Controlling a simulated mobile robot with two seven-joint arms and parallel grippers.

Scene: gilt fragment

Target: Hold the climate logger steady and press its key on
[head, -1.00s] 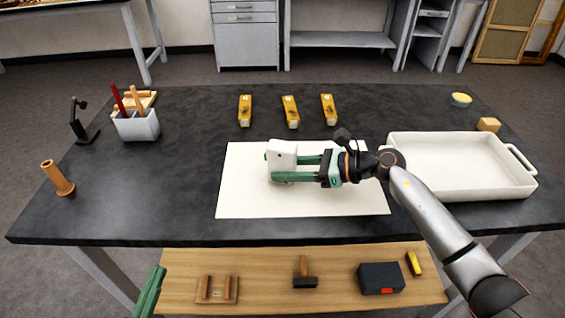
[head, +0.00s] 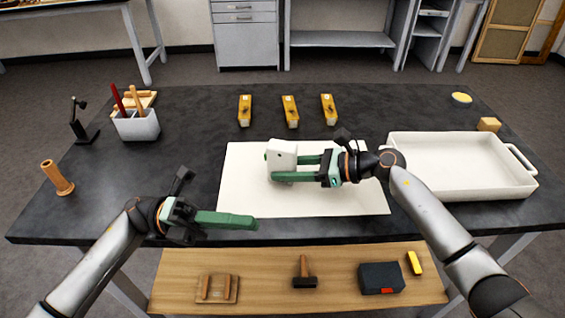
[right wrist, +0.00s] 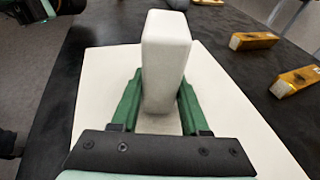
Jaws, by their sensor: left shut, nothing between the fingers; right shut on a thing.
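The climate logger (head: 282,154) is a small white box standing upright on a white sheet (head: 330,203) in the middle of the dark table. My right gripper (head: 294,168) is shut on it from the right. In the right wrist view the logger (right wrist: 165,60) stands between the green fingers (right wrist: 158,105). A small green spot shows on its left edge in the head view; I cannot make out the key.
A white tray (head: 460,192) stands to the right of the sheet. Several yellow blocks (head: 290,112) lie behind it. A grey holder (head: 137,126) with tools and a wooden peg (head: 57,178) stand at the left. A wooden shelf (head: 265,290) lies below the front edge.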

